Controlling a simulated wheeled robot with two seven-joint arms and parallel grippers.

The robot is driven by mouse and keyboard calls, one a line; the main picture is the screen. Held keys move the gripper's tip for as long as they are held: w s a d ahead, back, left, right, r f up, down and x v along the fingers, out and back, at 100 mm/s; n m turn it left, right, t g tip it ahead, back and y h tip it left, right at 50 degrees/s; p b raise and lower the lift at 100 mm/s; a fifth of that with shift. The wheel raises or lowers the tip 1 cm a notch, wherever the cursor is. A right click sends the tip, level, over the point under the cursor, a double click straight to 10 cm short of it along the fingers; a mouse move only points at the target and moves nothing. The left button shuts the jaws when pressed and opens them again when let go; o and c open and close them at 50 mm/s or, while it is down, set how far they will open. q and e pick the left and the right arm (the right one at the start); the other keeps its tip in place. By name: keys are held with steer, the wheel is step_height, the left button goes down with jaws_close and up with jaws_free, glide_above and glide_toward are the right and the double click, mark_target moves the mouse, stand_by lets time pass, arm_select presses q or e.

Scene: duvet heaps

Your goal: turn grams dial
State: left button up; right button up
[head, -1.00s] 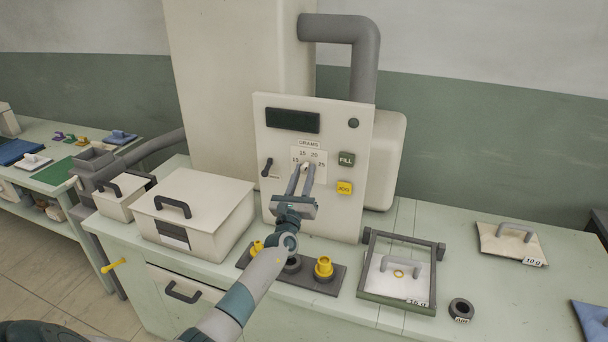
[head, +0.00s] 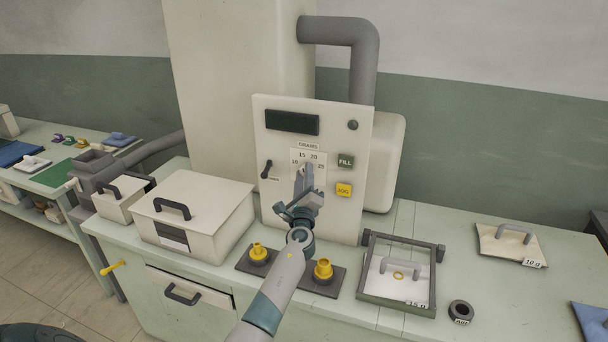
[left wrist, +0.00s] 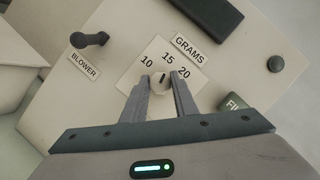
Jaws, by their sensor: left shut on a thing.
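The grams dial (left wrist: 161,84) is a small pale knob with a dark pointer mark on a white scale card (left wrist: 137,73) on the upright panel. In the left wrist view the mark points roughly toward 15 or between 15 and 20; I cannot tell exactly. My left gripper (head: 305,172) is shut on the dial, one finger on each side (left wrist: 160,92). In the head view the fingers mostly hide the dial. My right gripper is not in view.
The panel (head: 284,225) also carries a dark display (head: 292,122), a blower lever (head: 266,169), a green FILL button (head: 345,160) and a yellow JOG button (head: 344,190). Below stand yellow-topped pieces (head: 323,269) and a framed tray (head: 371,294). Lidded boxes (head: 193,218) are left.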

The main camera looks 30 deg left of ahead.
arm_select(q)
steer(key=shift+n+g, duration=0.3)
steer(key=shift+n, duration=0.8)
steer(key=o, duration=1.1)
steer(key=shift+c, duration=0.2)
steer(key=b+v, duration=0.3)
steer(key=v, duration=1.4)
steer(key=shift+d, duration=0.25)
steer(key=shift+s, duration=0.1)
